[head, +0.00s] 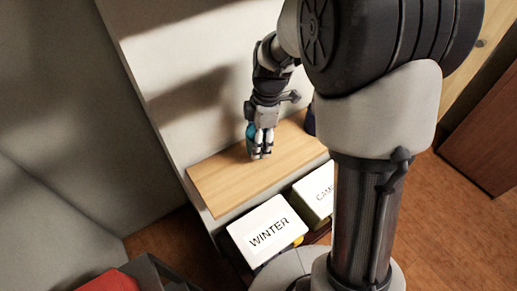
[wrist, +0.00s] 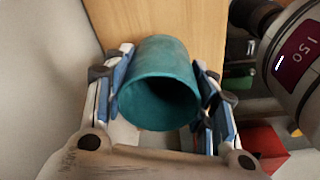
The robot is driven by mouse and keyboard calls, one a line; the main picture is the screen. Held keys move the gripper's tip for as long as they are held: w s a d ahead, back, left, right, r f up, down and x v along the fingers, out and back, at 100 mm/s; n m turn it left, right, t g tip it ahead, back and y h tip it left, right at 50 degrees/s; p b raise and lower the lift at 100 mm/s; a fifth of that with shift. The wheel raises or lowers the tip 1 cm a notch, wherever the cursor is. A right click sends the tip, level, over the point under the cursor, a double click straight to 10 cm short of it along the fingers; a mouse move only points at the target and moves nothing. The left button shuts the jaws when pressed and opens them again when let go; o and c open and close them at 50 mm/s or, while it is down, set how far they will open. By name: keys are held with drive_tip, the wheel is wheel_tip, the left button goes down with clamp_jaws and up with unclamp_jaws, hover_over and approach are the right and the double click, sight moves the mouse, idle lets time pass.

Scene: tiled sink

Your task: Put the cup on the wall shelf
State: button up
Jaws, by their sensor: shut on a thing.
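A teal cup (wrist: 160,85) sits between my gripper's fingers in the wrist view, its open mouth facing the camera. My gripper (head: 261,147) is shut on it. In the head view only a small teal part of the cup (head: 251,131) shows beside the fingers; the rest is hidden. The shelf also shows behind the cup in the wrist view (wrist: 120,17). I cannot tell whether the cup touches the shelf.
A white box marked WINTER (head: 266,232) and another white-topped box (head: 314,191) stand below the shelf's front edge. A dark object (head: 309,120) is near the shelf's right end. The shelf's left part is bare. A red thing (head: 108,281) is at bottom left.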

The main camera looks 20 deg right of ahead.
drive_tip(key=shift+f, duration=1.95)
drive_tip(key=shift+s+f+b, duration=0.1)
drive_tip(key=shift+b, duration=0.25)
drive_tip(key=shift+f, duration=0.15)
drive_tip(key=o, duration=1)
drive_tip(key=shift+o, duration=0.2)
wheel_tip(320, 180, up, 12)
drive_tip(key=d+p, duration=0.1)
drive_tip(key=p, duration=0.1)
drive_tip(key=s+r+m+t, duration=0.2)
drive_tip(key=s+r+m, duration=0.2)
drive_tip(key=s+m, duration=0.4)
drive_tip(key=s+r+m+t+h, duration=0.1)
drive_tip(key=s+r+m, duration=0.3)
drive_tip(key=s+m, duration=0.5)
drive_tip(key=s+t, duration=0.1)
drive_tip(key=s, duration=0.3)
drive_tip(key=shift+s+a+r, duration=0.2)
drive_tip(key=shift+s+a, duration=0.15)
drive_tip(key=shift+a, duration=0.05)
